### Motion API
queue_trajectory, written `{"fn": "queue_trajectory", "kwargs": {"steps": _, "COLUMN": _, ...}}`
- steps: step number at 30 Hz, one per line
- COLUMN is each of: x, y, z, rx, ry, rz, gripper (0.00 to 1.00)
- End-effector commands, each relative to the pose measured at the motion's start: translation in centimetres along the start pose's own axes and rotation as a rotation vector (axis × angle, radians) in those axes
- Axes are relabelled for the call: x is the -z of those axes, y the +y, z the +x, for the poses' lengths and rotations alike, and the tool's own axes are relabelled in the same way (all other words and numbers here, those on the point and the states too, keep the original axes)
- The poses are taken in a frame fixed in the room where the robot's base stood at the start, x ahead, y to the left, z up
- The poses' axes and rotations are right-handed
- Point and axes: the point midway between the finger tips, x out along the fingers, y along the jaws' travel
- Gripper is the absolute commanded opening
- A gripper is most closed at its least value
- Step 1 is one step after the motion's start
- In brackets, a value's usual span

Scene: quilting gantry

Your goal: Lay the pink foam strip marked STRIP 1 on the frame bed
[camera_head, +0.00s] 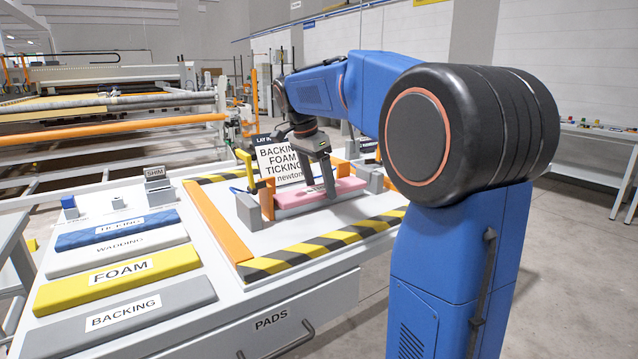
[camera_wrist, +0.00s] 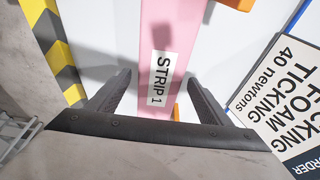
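The pink foam strip (camera_head: 296,200) lies flat on the white frame bed (camera_head: 232,196), inside its border of orange bars and yellow-black striped edges. It also shows in the wrist view (camera_wrist: 172,25), with a white STRIP 1 label (camera_wrist: 160,78) facing up. My gripper (camera_head: 328,190) points down over the strip. In the wrist view its two dark fingers (camera_wrist: 157,85) stand open, one on each side of the strip, with gaps visible; nothing is held. Whether the fingertips touch the bed cannot be told. My gripper hides part of the strip in the head view.
Grey blocks (camera_head: 250,211) and an orange upright (camera_head: 267,198) stand by the strip's ends. A layer-order sign (camera_head: 283,160) stands behind it. Ticking, wadding, yellow foam (camera_head: 117,279) and grey backing pads lie at left. A SHIM block (camera_head: 156,178) stands behind them.

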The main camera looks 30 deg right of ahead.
Motion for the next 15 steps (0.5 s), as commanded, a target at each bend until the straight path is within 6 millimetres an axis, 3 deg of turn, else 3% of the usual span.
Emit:
{"fn": "queue_trajectory", "kwargs": {"steps": 9, "x": 0.1, "y": 0.0, "z": -0.3, "rx": 0.000, "ry": 0.000, "rz": 0.000, "gripper": 0.72}}
{"fn": "queue_trajectory", "kwargs": {"steps": 15, "x": 0.1, "y": -0.1, "z": -2.6, "rx": 0.002, "ry": 0.000, "rz": 0.000, "gripper": 0.72}}
